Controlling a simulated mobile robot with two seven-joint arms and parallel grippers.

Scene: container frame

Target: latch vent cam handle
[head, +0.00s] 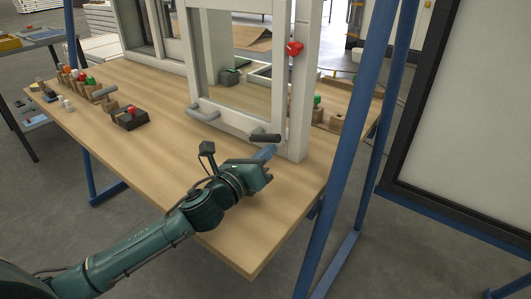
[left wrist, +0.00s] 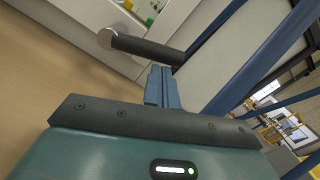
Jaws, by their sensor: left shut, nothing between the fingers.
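The white vent window (head: 240,70) stands on the wooden bench. A dark cylindrical handle (head: 264,138), which I take to be the cam handle, sticks out sideways at the lower right of its frame. In the left wrist view the handle (left wrist: 145,47) is a dark bar with a pale rounded end, lying just beyond my fingertips. My left gripper (head: 267,152) is shut and empty, its blue fingers just below the handle. In the left wrist view the closed fingers (left wrist: 162,88) point towards the bar; I cannot tell whether they touch it. My right gripper is out of view.
A grey handle (head: 204,112) sits at the lower left of the window. A red knob (head: 294,48) is on the right upright. A dark block with a red top (head: 130,118) stands on the bench (head: 150,165). Blue posts (head: 352,150) rise at the right.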

